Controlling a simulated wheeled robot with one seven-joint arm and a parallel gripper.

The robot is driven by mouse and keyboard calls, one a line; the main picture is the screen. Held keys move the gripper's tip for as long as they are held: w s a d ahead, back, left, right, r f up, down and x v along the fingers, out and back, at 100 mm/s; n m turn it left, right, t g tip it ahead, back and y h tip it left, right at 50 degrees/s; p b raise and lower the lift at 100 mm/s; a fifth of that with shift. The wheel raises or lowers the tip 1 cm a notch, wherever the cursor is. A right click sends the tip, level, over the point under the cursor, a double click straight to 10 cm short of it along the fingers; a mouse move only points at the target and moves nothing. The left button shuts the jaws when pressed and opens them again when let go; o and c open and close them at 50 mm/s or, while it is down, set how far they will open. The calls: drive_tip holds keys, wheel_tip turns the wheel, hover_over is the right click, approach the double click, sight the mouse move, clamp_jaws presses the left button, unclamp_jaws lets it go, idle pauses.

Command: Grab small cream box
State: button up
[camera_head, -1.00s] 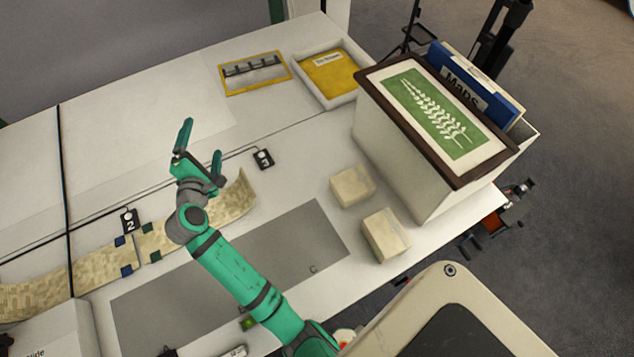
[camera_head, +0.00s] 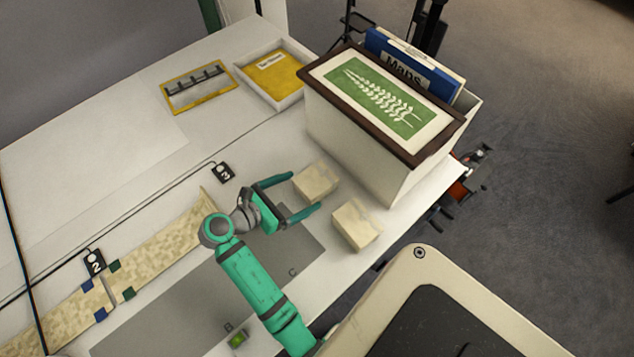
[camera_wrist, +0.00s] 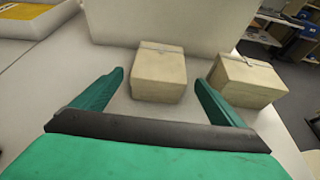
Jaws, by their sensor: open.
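Two small cream boxes sit on the white table in front of the large white box. The farther cream box (camera_head: 315,183) is in front of my open gripper (camera_head: 292,199). In the wrist view this box (camera_wrist: 159,74) shows between and just beyond the two green fingertips (camera_wrist: 159,82). The gap between the fingers is empty. The nearer cream box (camera_head: 356,225) lies to the right, outside the fingers; in the wrist view it (camera_wrist: 246,80) is right of the right fingertip. I cannot tell whether that fingertip touches it.
The large white box (camera_head: 345,148), topped by a framed green leaf print (camera_head: 385,95), stands close behind the cream boxes. A tray with a yellow folder (camera_head: 272,75) lies farther back. A grey mat (camera_head: 255,270) and patterned strip (camera_head: 165,250) lie left. The table edge is near.

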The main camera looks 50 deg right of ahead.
sight(315, 182)
drive_tip(key=shift+x, duration=3.7)
drive_tip(key=shift+w+r, duration=0.1)
drive_tip(key=c, duration=1.4)
drive_tip(key=shift+o, duration=0.2)
